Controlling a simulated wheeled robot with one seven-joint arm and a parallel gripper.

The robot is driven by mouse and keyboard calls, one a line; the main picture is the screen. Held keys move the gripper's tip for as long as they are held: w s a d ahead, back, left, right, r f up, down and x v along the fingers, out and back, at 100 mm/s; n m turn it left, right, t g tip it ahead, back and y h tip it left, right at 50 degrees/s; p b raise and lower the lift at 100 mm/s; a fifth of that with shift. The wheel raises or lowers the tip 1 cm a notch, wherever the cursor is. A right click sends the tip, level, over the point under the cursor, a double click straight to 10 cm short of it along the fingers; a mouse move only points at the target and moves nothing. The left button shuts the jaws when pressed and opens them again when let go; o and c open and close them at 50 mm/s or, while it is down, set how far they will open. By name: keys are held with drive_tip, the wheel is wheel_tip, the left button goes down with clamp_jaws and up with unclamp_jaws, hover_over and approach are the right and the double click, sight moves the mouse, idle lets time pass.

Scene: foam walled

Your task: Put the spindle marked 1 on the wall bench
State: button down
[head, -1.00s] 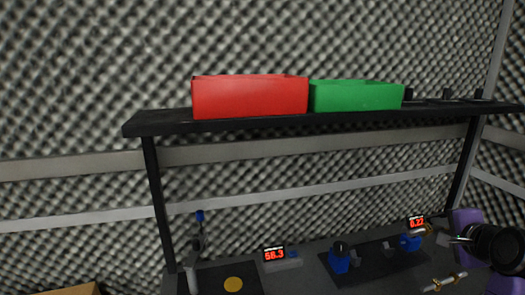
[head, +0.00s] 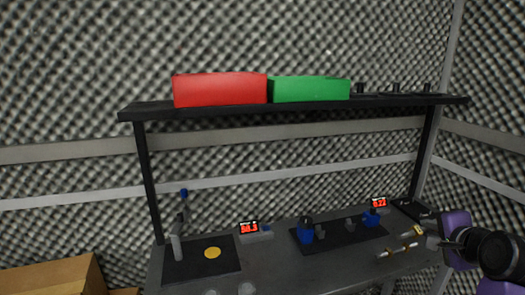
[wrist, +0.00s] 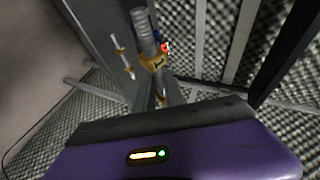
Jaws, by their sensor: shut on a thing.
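My gripper (head: 440,243) is at the right of the head view, in front of the right end of the wall bench (head: 270,277). It is shut on a spindle, whose gold collar (head: 417,232) shows at the gripper's tip. In the wrist view this spindle (wrist: 153,58) has a grey ribbed shaft and a gold collar with a dark mark that looks like a 1.
A shelf above the bench (head: 290,107) holds a red bin (head: 220,90) and a green bin (head: 310,89). Dark mats (head: 190,271), blue parts (head: 305,231) and red displays (head: 249,228) stand on the bench. Cardboard boxes (head: 60,280) are at lower left. The bench's front middle looks clear.

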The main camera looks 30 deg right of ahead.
drive_tip(key=w+a+f+n+t+y, duration=0.1)
drive_tip(key=w+a+f+n+y, duration=0.1)
drive_tip(key=a+f, duration=0.6)
drive_tip(key=w+a+f+n+y, duration=0.3)
drive_tip(key=a+f, duration=0.6)
drive_tip(key=a, duration=1)
drive_tip(key=w+a+f+n+t+y, duration=0.1)
drive_tip(key=w+a+f+n+y, duration=0.1)
drive_tip(key=a+f, duration=0.7)
drive_tip(key=w+a, duration=0.1)
drive_tip(key=a, duration=0.4)
drive_tip(key=shift+w+a+f+t+y, duration=0.15)
drive_tip(key=shift+t+y, duration=0.15)
drive_tip(key=shift+y, duration=0.1)
drive_tip(key=s+f, duration=0.4)
drive_tip(key=f, duration=0.1)
drive_tip(key=shift+s+f, duration=0.15)
drive_tip(key=shift+f, duration=0.05)
